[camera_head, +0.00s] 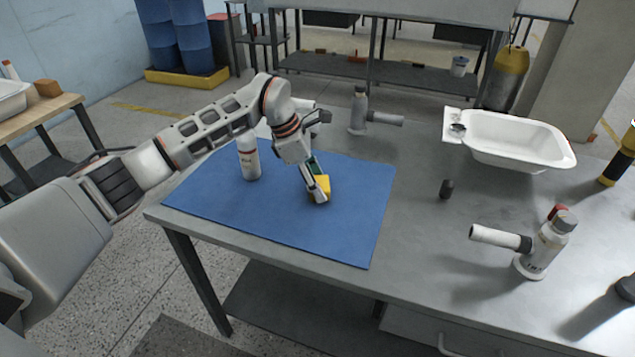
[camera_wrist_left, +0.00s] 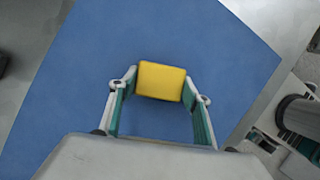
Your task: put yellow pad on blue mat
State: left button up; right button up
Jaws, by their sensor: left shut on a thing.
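The yellow pad (camera_head: 324,184) is a small yellow block over the blue mat (camera_head: 280,215), right of the mat's middle. My left gripper (camera_head: 317,192) is shut on it. In the left wrist view the yellow pad (camera_wrist_left: 161,81) sits between the two fingertips of the left gripper (camera_wrist_left: 160,92), with the blue mat (camera_wrist_left: 215,50) behind it. I cannot tell whether the pad touches the mat or is just above it. The mat lies flat on the grey table. My right gripper is not in view.
A white bottle (camera_head: 248,157) stands on the mat's back left. A white tub (camera_head: 515,141) is at the table's back right.

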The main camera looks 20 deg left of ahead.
pick_arm(q)
jog(key=o, duration=0.9)
jog(key=p+v, duration=0.1)
jog(key=v, duration=1.1)
